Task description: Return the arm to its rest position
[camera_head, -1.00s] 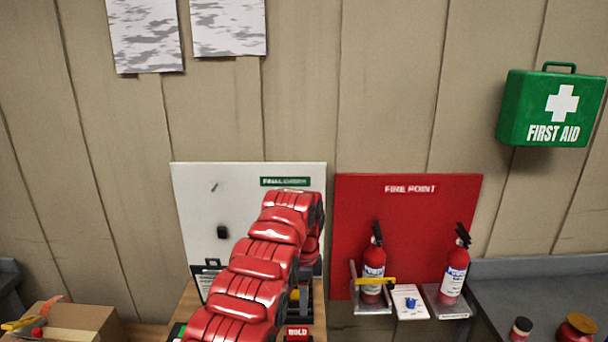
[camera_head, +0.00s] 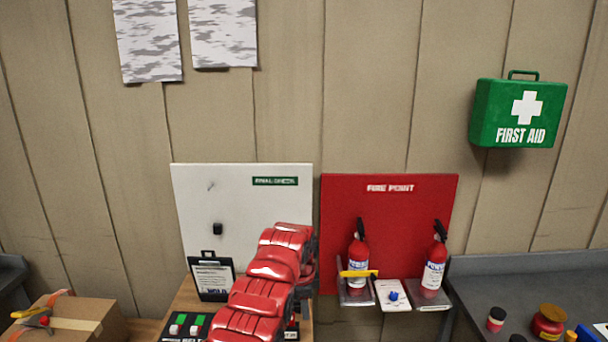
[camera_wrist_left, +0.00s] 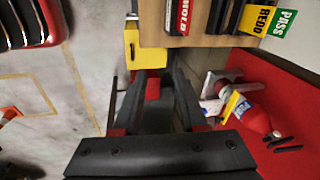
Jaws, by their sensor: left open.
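My left arm (camera_head: 262,290) rises from the bottom middle of the head view as a chain of red padded links, in front of the bench and the white board. Its top bend is near the board's lower right corner. In the head view its gripper is hidden behind the links. In the left wrist view the left gripper (camera_wrist_left: 156,78) shows two dark fingers spread apart, with no object clearly held between them. A yellow thing and a bench edge show just beyond the fingers. My right gripper is in neither view.
A white board (camera_head: 255,215) with a clipboard (camera_head: 212,277) is behind the arm. Right of it is a red fire board (camera_head: 390,215) with two extinguishers. A cardboard box (camera_head: 85,318) is at left and a grey counter (camera_head: 520,280) at right. A first aid box (camera_head: 518,112) hangs above.

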